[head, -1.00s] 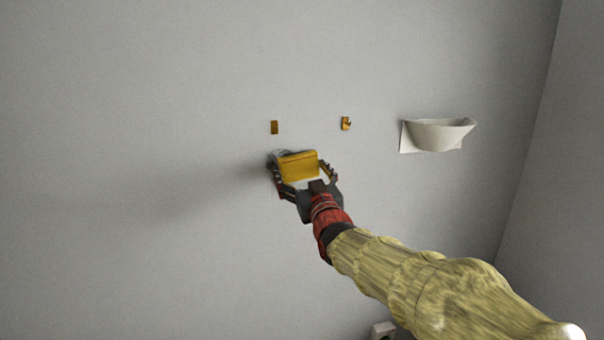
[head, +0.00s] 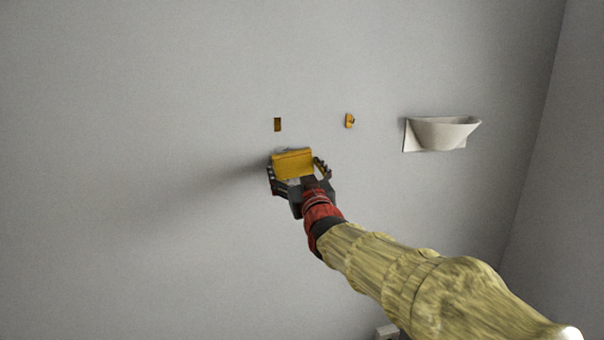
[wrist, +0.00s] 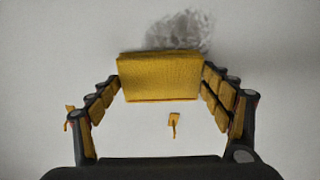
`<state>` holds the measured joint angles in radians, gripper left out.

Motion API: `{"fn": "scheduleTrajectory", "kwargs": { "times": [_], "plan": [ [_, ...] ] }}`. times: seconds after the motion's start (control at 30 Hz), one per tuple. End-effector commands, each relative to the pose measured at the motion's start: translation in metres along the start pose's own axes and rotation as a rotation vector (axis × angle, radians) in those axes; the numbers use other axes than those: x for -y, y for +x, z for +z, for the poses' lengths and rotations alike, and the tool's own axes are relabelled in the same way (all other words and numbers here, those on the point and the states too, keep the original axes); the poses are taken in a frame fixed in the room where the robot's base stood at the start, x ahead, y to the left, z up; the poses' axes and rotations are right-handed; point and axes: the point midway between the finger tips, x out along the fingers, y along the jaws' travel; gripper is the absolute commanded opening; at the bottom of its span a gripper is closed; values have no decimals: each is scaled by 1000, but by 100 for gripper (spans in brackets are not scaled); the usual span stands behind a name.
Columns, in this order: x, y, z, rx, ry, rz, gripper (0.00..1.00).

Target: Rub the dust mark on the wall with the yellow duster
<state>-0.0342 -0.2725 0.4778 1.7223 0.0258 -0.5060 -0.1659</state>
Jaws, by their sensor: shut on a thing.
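The yellow duster (head: 292,164) is a block held between the fingers of my gripper (head: 295,172), in front of the grey wall. In the wrist view the duster (wrist: 160,80) spans the gap between the two fingertips (wrist: 162,78), which are shut on its sides. The dust mark (wrist: 180,30) is a grey smudge on the wall, showing just beyond the duster's top edge in the wrist view; its lower part is hidden by the duster. In the head view only a thin grey trace shows at the duster's upper edge. I cannot tell whether the duster touches the wall.
A small brown-yellow plate (head: 277,124) and a yellow hook (head: 349,121) are on the wall above the gripper. A white bowl-shaped fixture (head: 443,134) is on the wall to the right, near the corner. The wall to the left is bare.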

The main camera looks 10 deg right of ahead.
Motion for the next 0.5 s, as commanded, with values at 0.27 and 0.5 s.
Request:
{"fn": "scheduleTrajectory", "kwargs": {
  "times": [0.27,0.5],
  "plan": [
    [18,-1,-2,0,1,-1,59],
    [28,0,-4,-1,0,-2,59]
  ]
}}
